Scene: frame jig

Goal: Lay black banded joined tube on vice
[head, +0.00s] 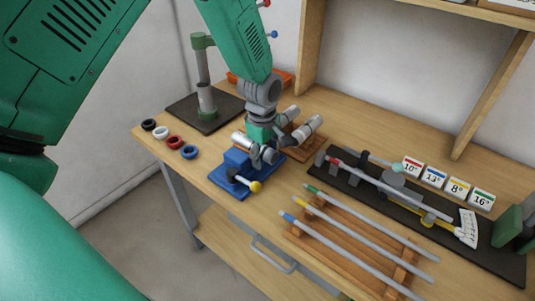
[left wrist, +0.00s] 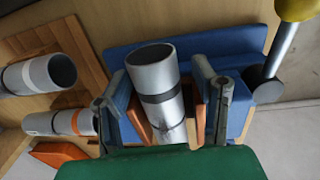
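The black banded tube (left wrist: 157,88) is a silver cylinder with a dark band and a joint line lower down. In the left wrist view it sits tilted between the wood-lined jaws of the blue vice (left wrist: 145,52). In the head view the tube (head: 242,142) shows at the vice, whose blue base (head: 229,182) is on the bench near its front left. My left gripper (left wrist: 165,105) has its fingers apart on either side of the tube and jaws, with gaps to the tube. In the head view the left gripper (head: 262,152) is over the vice. My right gripper is not in view.
Two other tubes (head: 309,127) lie on a wooden rack (left wrist: 72,45) beside the vice. The vice handle has a yellow knob (head: 255,186). A stand (head: 205,95), several coloured rings (head: 174,142), long rods (head: 350,246) and a black measuring board (head: 400,205) surround it.

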